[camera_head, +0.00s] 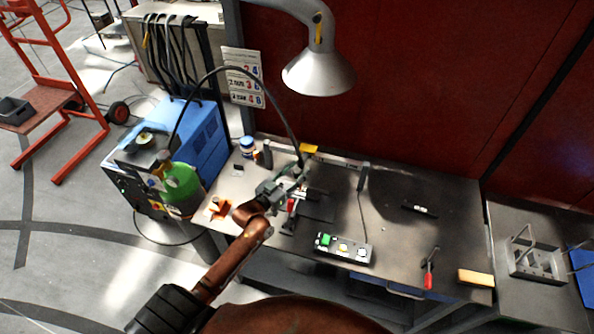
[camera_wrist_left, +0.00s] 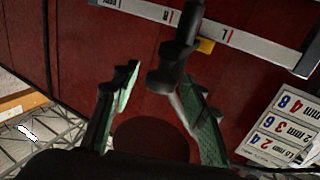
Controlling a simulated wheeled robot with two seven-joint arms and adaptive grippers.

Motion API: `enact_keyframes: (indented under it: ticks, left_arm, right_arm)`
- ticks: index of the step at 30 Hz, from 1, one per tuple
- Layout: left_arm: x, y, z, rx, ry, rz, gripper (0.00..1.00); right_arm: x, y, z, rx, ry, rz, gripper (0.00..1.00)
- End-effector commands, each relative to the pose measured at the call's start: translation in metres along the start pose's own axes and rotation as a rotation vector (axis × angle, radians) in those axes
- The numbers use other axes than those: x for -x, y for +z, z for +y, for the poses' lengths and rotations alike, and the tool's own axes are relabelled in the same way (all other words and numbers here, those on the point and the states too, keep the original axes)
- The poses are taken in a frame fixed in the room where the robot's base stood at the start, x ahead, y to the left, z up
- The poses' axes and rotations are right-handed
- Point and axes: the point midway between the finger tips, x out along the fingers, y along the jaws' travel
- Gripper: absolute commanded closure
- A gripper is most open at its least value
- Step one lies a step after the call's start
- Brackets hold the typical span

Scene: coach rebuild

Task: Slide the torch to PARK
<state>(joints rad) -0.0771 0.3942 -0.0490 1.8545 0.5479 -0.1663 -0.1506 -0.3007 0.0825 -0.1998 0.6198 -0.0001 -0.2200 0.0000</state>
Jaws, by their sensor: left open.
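My left gripper (camera_head: 293,177) is open at the left part of the bench, close to the labelled rail (camera_head: 340,160). In the left wrist view the two green-padded fingers (camera_wrist_left: 157,88) stand apart. The dark torch (camera_wrist_left: 180,48) reaches down from the pale rail (camera_wrist_left: 265,50) with its lower end between or just beyond the fingertips; I cannot tell if they touch it. A yellow piece (camera_wrist_left: 206,46) sits beside the torch at the rail. My right gripper is out of view.
A black cable arcs from the blue welding machine (camera_head: 203,140) to the torch area. A control box (camera_head: 342,249) with lit buttons is at the bench's front. A red-handled clamp (camera_head: 429,270) and wooden block (camera_head: 476,277) lie right. A lamp (camera_head: 318,72) hangs above. The bench's right middle is mostly clear.

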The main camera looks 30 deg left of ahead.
Motion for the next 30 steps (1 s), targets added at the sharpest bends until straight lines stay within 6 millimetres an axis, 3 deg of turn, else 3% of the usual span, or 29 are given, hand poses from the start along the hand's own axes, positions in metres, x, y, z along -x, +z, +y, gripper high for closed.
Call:
enact_keyframes:
  ticks: [4, 21, 30]
  left_arm:
    - [0.0002, 0.0002, 0.0000, 0.000, 0.000, 0.000, 0.60]
    - [0.0004, -0.0001, -0.0001, -0.001, 0.000, 0.000, 0.99]
    - [0.0003, -0.0003, -0.0002, -0.001, 0.000, 0.000, 1.00]
  right_arm:
    - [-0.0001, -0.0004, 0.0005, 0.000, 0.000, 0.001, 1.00]
    - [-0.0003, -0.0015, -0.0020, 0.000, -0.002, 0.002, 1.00]
    - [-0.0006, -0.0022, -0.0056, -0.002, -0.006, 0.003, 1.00]
